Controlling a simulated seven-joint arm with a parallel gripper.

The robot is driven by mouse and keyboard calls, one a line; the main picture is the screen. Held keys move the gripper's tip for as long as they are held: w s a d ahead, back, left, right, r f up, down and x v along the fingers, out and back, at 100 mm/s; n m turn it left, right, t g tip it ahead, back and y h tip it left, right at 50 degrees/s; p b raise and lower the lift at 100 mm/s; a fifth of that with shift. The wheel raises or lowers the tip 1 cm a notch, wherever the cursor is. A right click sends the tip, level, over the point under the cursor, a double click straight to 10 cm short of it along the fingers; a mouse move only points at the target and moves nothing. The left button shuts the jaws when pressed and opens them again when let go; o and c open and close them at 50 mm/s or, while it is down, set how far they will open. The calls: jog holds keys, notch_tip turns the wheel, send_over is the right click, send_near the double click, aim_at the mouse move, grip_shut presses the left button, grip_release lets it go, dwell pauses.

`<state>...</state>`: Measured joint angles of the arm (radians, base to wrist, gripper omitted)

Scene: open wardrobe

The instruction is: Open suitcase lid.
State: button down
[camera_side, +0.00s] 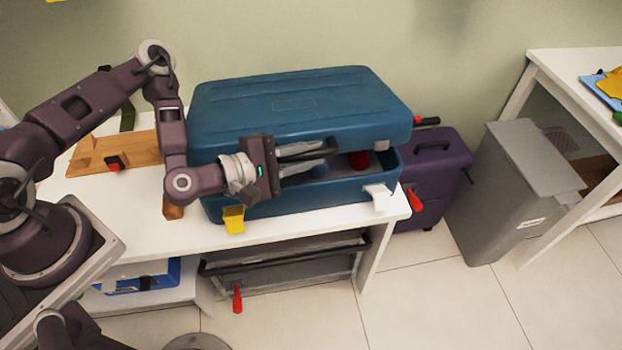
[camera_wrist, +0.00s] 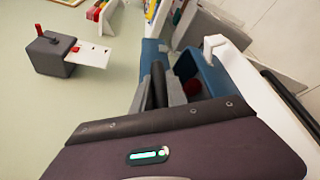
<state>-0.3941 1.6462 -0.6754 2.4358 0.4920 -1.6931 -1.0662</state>
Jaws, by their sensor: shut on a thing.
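The blue suitcase (camera_side: 345,198) lies on the white table with its lid (camera_side: 270,105) raised a little at the front, so a gap shows between lid and base. Inside the gap a red item (camera_side: 359,159) shows at the right; it also shows in the wrist view (camera_wrist: 193,88). My gripper (camera_side: 325,153) is at the front of the suitcase, its fingers shut at the lid's front edge. A dark part lies between the fingers (camera_wrist: 160,88); the fingers hide exactly what they grip. The lid also shows in the wrist view (camera_wrist: 150,50).
A wooden board (camera_side: 130,150) lies left of the suitcase. A purple case (camera_side: 435,175) and grey bin (camera_side: 510,185) stand to the right. The wall is close behind; the room above the lid is clear.

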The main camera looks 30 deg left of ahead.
jog(key=w+a+r, duration=0.1)
jog(key=r, duration=0.2)
jog(key=w+a+r, duration=0.1)
jog(key=r, duration=0.2)
jog(key=w+a+r, duration=0.1)
jog(key=r, duration=0.2)
jog(key=shift+w+a+r, duration=0.15)
jog(key=shift+a, duration=0.1)
jog(key=w+a+r+n, duration=0.1)
jog(key=w+a+r, duration=1.1)
jog(key=r, duration=0.2)
jog(key=shift+w+a+r+g, duration=0.2)
jog(key=shift+r+g, duration=0.1)
jog(key=shift+g, duration=0.1)
jog(key=c, duration=1.3)
grip_release()
